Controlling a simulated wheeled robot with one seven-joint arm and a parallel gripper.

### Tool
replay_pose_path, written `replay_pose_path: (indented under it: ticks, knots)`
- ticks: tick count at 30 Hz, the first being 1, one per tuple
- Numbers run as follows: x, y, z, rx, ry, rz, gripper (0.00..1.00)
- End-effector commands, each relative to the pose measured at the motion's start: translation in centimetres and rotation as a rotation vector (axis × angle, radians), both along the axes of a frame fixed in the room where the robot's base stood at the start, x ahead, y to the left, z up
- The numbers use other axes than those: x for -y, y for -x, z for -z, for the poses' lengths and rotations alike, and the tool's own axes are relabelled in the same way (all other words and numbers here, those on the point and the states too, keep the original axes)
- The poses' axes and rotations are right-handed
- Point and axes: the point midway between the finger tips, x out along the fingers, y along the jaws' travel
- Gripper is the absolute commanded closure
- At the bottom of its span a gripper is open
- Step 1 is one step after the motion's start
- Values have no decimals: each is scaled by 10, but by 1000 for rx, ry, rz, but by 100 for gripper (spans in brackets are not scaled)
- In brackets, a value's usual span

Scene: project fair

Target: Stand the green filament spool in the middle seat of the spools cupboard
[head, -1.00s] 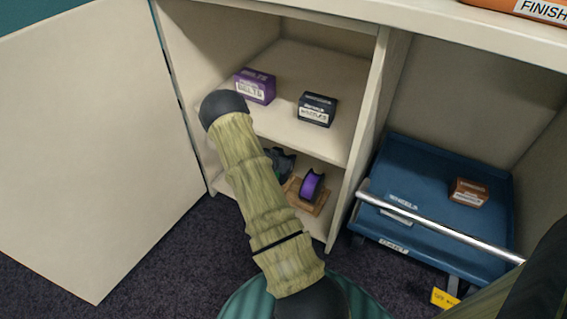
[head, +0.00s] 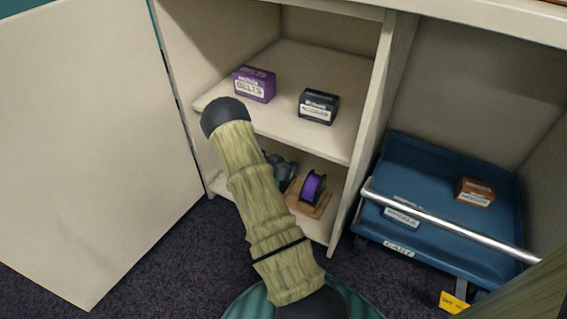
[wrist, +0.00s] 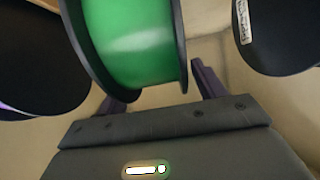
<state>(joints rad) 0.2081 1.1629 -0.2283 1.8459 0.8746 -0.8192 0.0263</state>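The green spool (wrist: 130,42), with black flanges, fills the upper middle of the wrist view, between the two fingers of my gripper (wrist: 160,92). It looks slightly tilted there. The right finger is close beside the right flange and the left finger is partly hidden by the spool, so I cannot tell whether they press on it. In the head view my gripper (head: 284,168) is dark and partly behind my arm, on the lower shelf of the cupboard (head: 340,205). A purple spool (head: 312,187) stands right of my gripper on a wooden holder (head: 318,208).
Black round flanges flank the green spool closely at left (wrist: 35,60) and right (wrist: 280,40). The shelf above (head: 270,117) carries a purple box (head: 255,85) and a black box (head: 318,106). An open door (head: 90,150) stands left; a blue cart (head: 440,165) stands right.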

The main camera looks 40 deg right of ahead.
Motion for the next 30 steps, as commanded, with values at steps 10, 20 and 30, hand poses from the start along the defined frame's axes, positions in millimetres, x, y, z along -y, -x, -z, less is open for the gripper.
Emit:
replay_pose_path:
  ticks: [10,20,30]
  knots:
    - [-8,4,-8,0,-1,1,31]
    - [-55,23,-39,-1,-1,0,31]
    - [-95,40,-58,0,0,1,31]
